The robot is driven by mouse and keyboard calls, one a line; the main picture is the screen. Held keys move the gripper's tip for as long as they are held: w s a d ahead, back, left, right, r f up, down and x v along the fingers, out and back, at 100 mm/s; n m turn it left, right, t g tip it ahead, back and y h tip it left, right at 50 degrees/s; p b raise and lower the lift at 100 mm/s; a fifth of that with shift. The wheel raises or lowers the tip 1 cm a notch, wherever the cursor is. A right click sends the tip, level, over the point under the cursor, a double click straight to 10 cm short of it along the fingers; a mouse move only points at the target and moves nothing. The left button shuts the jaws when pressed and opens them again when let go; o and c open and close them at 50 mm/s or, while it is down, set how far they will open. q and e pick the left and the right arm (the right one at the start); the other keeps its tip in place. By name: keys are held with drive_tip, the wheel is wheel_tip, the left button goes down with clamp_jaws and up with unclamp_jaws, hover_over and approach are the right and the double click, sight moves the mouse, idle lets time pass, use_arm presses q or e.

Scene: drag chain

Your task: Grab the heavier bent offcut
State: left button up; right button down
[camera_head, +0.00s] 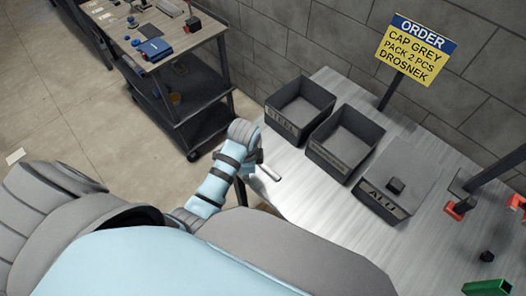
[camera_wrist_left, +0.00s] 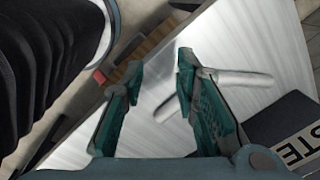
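A pale grey bent offcut (camera_wrist_left: 235,78) lies on the light worktable in the left wrist view. Its short leg angles down-left and passes behind the right finger. In the head view, a pale piece (camera_head: 269,172) lies at the table's near left edge, beside my left forearm. My left gripper (camera_wrist_left: 159,64) has its teal fingers apart, with nothing clearly held between them. Its right finger overlaps the offcut in the picture; I cannot tell whether they touch. The fingers are hidden in the head view. No second offcut is identifiable, and weight cannot be seen. My right gripper is not in view.
An open dark STEEL bin (camera_head: 284,127), a middle open bin (camera_head: 327,157) and a flat-topped ALU box (camera_head: 383,205) stand in a row. An order sign (camera_head: 417,48) stands behind. A tool cart (camera_head: 177,87) stands upper left.

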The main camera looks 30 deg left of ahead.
sight(268, 168)
use_arm(q)
drive_tip(key=w+d+r+m+g, duration=0.2)
drive_tip(key=w+d+r+m, duration=0.2)
drive_tip(key=w+r+m, duration=0.45)
drive_tip(key=shift+m, duration=0.35)
drive_tip(key=f+b, duration=0.1)
drive_tip(key=f, duration=0.3)
drive_tip(key=s+f+b, duration=0.1)
drive_tip(key=f, duration=0.4)
drive_tip(key=f+b, duration=0.1)
drive_tip(key=f, duration=0.3)
drive_tip(key=shift+s+f, duration=0.25)
drive_tip(key=shift+s+r, duration=0.1)
drive_tip(key=shift+c, duration=0.3)
drive_tip(key=shift+a, duration=0.1)
clamp_jaws()
